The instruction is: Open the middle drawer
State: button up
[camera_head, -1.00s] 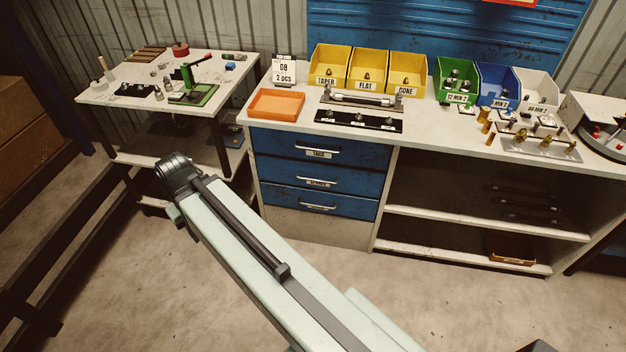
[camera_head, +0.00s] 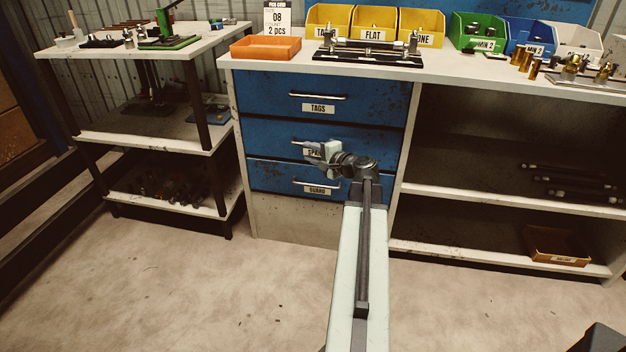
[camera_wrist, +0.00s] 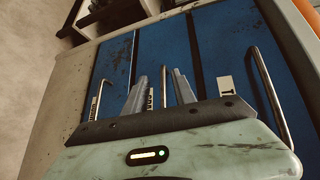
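The blue middle drawer (camera_head: 268,146) sits between the top and bottom drawers of the workbench and looks shut. My gripper (camera_head: 312,150) is in front of it and hides much of its handle (camera_head: 298,142) and label. In the wrist view, my gripper (camera_wrist: 160,75) is open, with its two fingers spread. The middle drawer's upright-looking bar handle (camera_wrist: 163,88) shows between the fingers, and a white label (camera_wrist: 150,100) is beside it. I cannot tell whether the fingers reach past the bar; no grip shows.
The top drawer, marked TAGS (camera_head: 280,94), and the bottom drawer, marked GUARD (camera_head: 275,178), are shut, with similar handles. An orange tray (camera_head: 265,47) stands on the worktop above. Open shelves (camera_head: 500,200) lie to the right. The floor in front is clear.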

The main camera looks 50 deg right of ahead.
jog(key=s+d+f+m+h+b, duration=0.1)
jog(key=s+d+m+h, duration=0.15)
jog(key=d, duration=0.35)
jog(key=shift+t+y, duration=0.3)
jog(key=shift+y, duration=0.05)
jog(key=x, duration=0.2)
jog(key=b+x, duration=0.1)
jog(key=x, duration=0.4)
jog(key=shift+a+f, duration=0.15)
jog(key=shift+a, duration=0.1)
grip_shut()
jog(key=shift+s, duration=0.1)
